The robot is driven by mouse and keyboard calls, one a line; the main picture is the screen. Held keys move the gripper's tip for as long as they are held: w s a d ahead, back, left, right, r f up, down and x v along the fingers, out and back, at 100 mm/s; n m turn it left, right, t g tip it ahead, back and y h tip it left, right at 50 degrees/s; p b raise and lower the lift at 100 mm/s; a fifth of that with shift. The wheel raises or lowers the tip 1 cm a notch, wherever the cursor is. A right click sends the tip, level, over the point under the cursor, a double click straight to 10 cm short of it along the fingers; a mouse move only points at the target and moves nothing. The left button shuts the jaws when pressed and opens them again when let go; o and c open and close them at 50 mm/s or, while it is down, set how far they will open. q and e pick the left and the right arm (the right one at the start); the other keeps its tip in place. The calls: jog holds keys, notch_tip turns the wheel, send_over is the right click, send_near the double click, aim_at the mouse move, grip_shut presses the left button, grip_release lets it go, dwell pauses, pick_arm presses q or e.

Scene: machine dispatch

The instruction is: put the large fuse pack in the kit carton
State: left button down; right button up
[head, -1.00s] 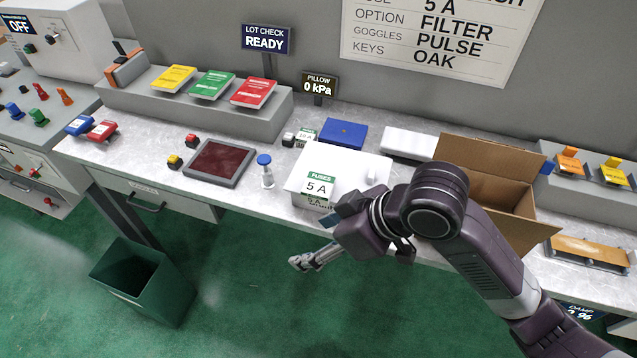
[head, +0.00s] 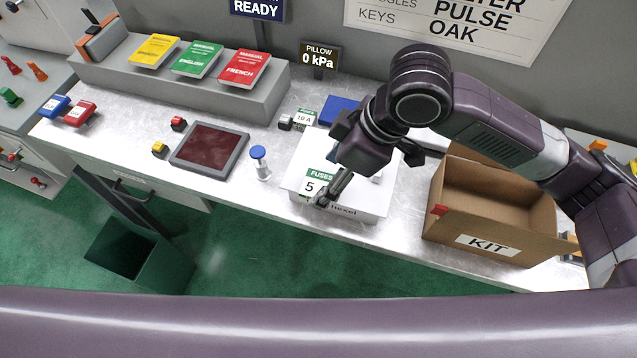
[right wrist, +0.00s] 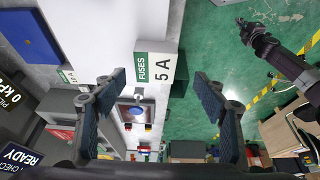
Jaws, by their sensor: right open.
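The large fuse pack (head: 350,207) is a white box with a green-and-white "FUSES 5 A" label, near the table's front edge in the head view. Its label (right wrist: 155,68) shows between my fingers in the right wrist view. My right gripper (head: 343,183) is open above the pack and hides part of its top. The two fingers (right wrist: 160,82) stand wide apart with nothing held; contact with the pack cannot be told. The kit carton (head: 450,218) stands open, to the right of the pack. My left gripper (right wrist: 241,22) appears small over the green floor; its jaws are unclear.
A small 10 A fuse pack (head: 305,118) and a blue box (head: 338,108) lie behind the large pack. A blue-topped stamp (head: 260,163) and dark red pad (head: 208,148) are left. Bare table lies between pack and carton.

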aim_at(319, 184)
jog(key=f, duration=0.2)
jog(key=w, duration=0.1)
jog(key=shift+w+a+f, duration=0.1)
jog(key=shift+a+f, duration=0.3)
jog(key=shift+a+f+p, duration=0.15)
jog(key=shift+f+p, duration=0.15)
jog(key=shift+f, duration=0.15)
jog(key=c, duration=0.7)
jog(key=shift+c, duration=1.4)
pick_arm(q)
jog(key=shift+w+d+r, duration=0.1)
jog(key=shift+w+r, duration=0.15)
jog(key=shift+w, duration=0.35)
jog(key=shift+w+r, duration=0.25)
jog(key=shift+w, duration=0.35)
pick_arm(e)
jog(key=c, duration=0.4)
